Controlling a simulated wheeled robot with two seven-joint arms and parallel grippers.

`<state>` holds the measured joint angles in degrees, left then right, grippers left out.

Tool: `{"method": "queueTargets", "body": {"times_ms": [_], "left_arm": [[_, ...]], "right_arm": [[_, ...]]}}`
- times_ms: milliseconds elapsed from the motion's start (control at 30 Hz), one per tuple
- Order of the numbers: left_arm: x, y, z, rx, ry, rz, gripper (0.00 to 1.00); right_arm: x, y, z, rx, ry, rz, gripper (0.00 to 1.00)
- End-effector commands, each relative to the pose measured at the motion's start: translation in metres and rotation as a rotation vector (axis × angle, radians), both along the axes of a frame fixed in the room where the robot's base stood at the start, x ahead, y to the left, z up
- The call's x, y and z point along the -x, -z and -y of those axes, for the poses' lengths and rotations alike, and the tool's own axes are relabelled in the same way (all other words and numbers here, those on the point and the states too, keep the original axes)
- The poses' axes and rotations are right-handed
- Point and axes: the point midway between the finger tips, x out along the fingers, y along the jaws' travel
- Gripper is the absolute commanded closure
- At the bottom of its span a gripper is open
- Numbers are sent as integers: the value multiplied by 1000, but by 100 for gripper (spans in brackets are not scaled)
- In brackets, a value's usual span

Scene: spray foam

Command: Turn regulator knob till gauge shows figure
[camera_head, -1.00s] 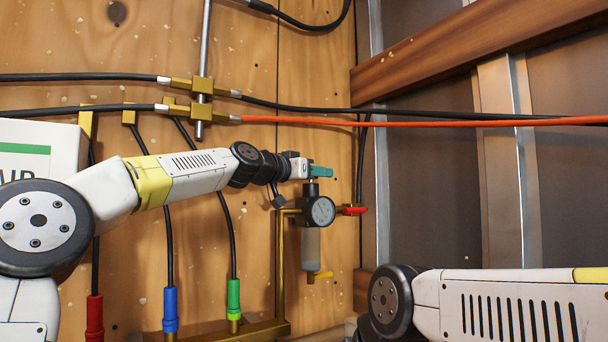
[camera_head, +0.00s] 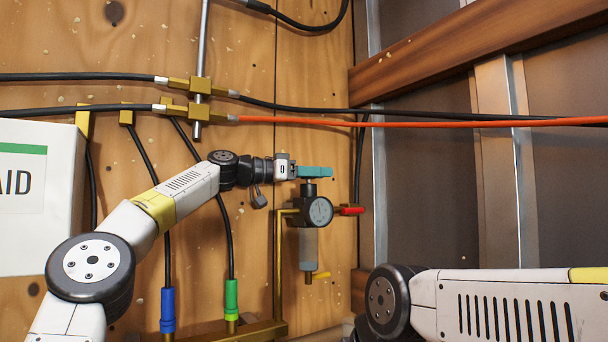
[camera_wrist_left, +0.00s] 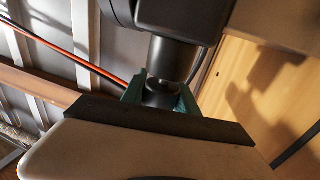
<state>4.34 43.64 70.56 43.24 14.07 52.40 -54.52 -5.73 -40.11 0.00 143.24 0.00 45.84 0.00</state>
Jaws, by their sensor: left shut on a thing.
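The regulator (camera_head: 310,225) is mounted on brass pipe against the plywood wall, with a dark body and a clear bowl below. Its round gauge (camera_head: 320,211) faces me; the figure is too small to read. My left gripper (camera_head: 318,172) reaches in from the left with teal fingers at the regulator's top. In the left wrist view, the teal fingers (camera_wrist_left: 160,95) are shut around the dark round knob (camera_wrist_left: 162,93) under the black regulator body (camera_wrist_left: 175,50).
A red valve handle (camera_head: 352,211) sticks out right of the gauge, and a yellow one (camera_head: 321,275) sits below. Black hoses and an orange hose (camera_head: 420,123) cross above. A white box (camera_head: 40,235) is at left. Blue (camera_head: 168,310) and green (camera_head: 231,300) fittings stand below my left arm.

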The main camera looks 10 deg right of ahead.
Motion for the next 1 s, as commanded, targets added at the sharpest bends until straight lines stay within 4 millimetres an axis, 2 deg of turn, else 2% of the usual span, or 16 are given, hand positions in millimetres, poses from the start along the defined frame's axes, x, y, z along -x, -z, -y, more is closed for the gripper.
{"method": "queueTargets", "body": {"times_ms": [367, 400, 467, 500, 833, 1000], "left_arm": [[0, -2, -1, 3, 1, 1, 100], [0, -2, -1, 3, 1, 1, 57], [0, -2, -1, 3, 1, 1, 45], [0, -1, -1, 2, 1, 1, 43], [0, -2, 0, 1, 3, 0, 43], [0, -12, 1, 3, 3, 1, 43]], "right_arm": [[0, 0, 0, 0, 0, 0, 64], [0, 0, 0, 0, 0, 0, 64], [0, 0, 0, 0, 0, 0, 64], [0, 0, 0, 0, 0, 0, 64], [0, 0, 0, 0, 0, 0, 64], [0, 0, 0, 0, 0, 0, 64]]}}
